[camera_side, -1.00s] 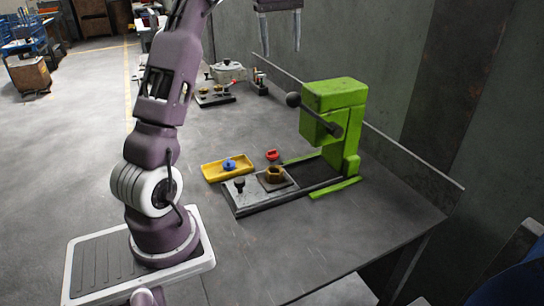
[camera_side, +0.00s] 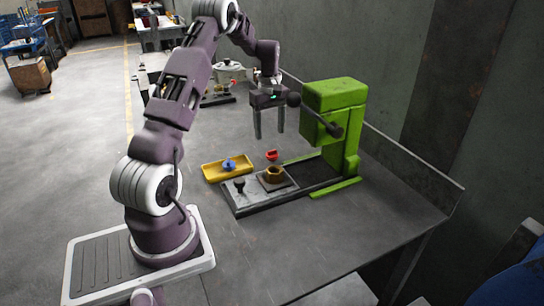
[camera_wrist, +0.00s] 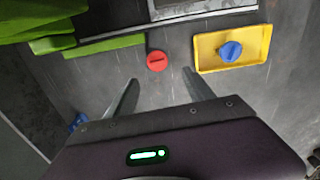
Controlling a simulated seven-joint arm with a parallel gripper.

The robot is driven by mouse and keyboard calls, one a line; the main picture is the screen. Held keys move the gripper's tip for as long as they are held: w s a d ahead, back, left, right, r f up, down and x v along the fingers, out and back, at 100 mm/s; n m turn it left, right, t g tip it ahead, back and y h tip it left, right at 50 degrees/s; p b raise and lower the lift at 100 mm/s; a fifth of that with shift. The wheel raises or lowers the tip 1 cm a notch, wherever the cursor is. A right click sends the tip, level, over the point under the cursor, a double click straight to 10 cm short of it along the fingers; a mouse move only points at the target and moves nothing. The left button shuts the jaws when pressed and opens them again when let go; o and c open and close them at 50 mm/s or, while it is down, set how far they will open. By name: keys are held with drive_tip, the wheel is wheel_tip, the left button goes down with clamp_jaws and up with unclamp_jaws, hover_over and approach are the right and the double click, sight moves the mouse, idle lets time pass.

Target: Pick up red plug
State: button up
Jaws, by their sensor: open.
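The red plug (camera_side: 272,155) lies on the grey table between the yellow tray and the green press. In the wrist view the red plug (camera_wrist: 157,61) is round with a slot on top, and it lies beyond my fingertips, roughly between their lines. My gripper (camera_side: 270,136) is open and empty, pointing down above the table near the plug. In the wrist view my gripper (camera_wrist: 160,82) shows both fingers spread with bare table between them. Nothing touches the plug.
A yellow tray (camera_side: 208,176) holds a blue plug (camera_side: 229,165). The green press (camera_side: 337,97), with its lever and dark knob, stands right of my gripper, close to it. A brown hexagonal piece (camera_side: 275,172) sits on the press's base plate. The table's front is clear.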

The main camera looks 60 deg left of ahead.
sight(272, 155)
drive_tip(key=f, duration=0.8)
drive_tip(key=shift+w+d+f, duration=0.1)
drive_tip(key=shift+w+d, duration=0.05)
drive_tip(key=shift+d, duration=0.2)
drive_tip(key=c, duration=0.8)
